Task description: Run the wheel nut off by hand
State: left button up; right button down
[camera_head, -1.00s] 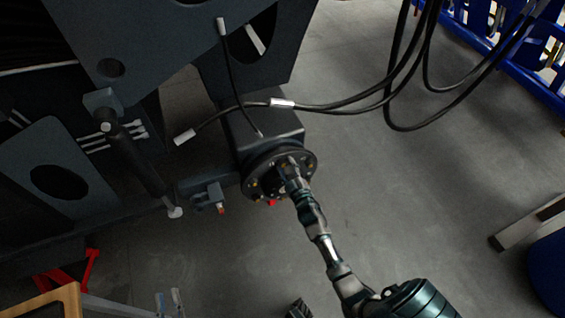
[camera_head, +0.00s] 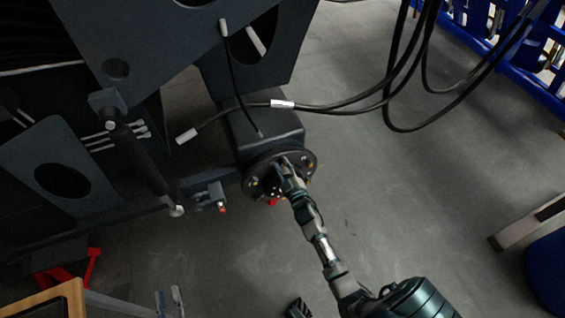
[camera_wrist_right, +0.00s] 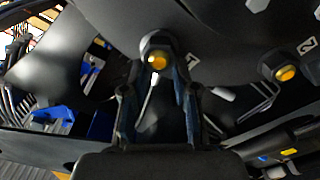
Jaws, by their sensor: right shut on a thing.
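The round dark wheel hub (camera_head: 307,163) sits on the end of the axle box, with several studs and nuts around its face. My right gripper (camera_head: 283,166) reaches it from below right, its tips at the hub face. In the right wrist view, my right gripper (camera_wrist_right: 158,85) is shut on a wheel nut (camera_wrist_right: 148,46) with a yellow-tipped stud, beside the mark 1. A second nut (camera_wrist_right: 279,72) sits to the right near the mark 2. My left gripper (camera_head: 298,308) shows only partly at the bottom edge, and its jaws cannot be made out.
A dark bracket with an orange-tipped fitting (camera_head: 214,199) sits left of the hub. Black hoses (camera_head: 345,103) hang above the hub and to its right. The chassis plates (camera_head: 130,50) fill the upper left. Grey floor (camera_head: 400,200) is open on the right.

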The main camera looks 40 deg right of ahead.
aim_at(286, 174)
jog(key=shift+s+d+f+n+g, duration=0.2)
jog(key=shift+f+n, duration=0.1)
jog(key=shift+f, duration=0.2)
jog(key=shift+s+d+f+n+g, duration=0.1)
jog(key=shift+d+f+n+g, duration=0.15)
jog(key=shift+f, duration=0.2)
jog(key=shift+a+f+n+b, duration=0.25)
jog(key=shift+n+b, duration=0.15)
jog(key=shift+n, duration=1.85)
pick_arm(q)
jog(key=shift+a+f, duration=0.1)
jog(key=shift+f, duration=0.8)
pick_arm(e)
jog(key=shift+d, duration=0.15)
jog(key=c, duration=1)
grip_release()
jog(key=shift+w+f, duration=0.1)
jog(key=shift+d, duration=0.4)
pick_arm(q)
jog(key=shift+w, duration=0.2)
pick_arm(e)
jog(key=shift+w+a+r, duration=0.15)
jog(key=shift+a+r, duration=0.15)
jog(key=shift+a, duration=0.4)
pick_arm(q)
jog(key=shift+r, duration=0.1)
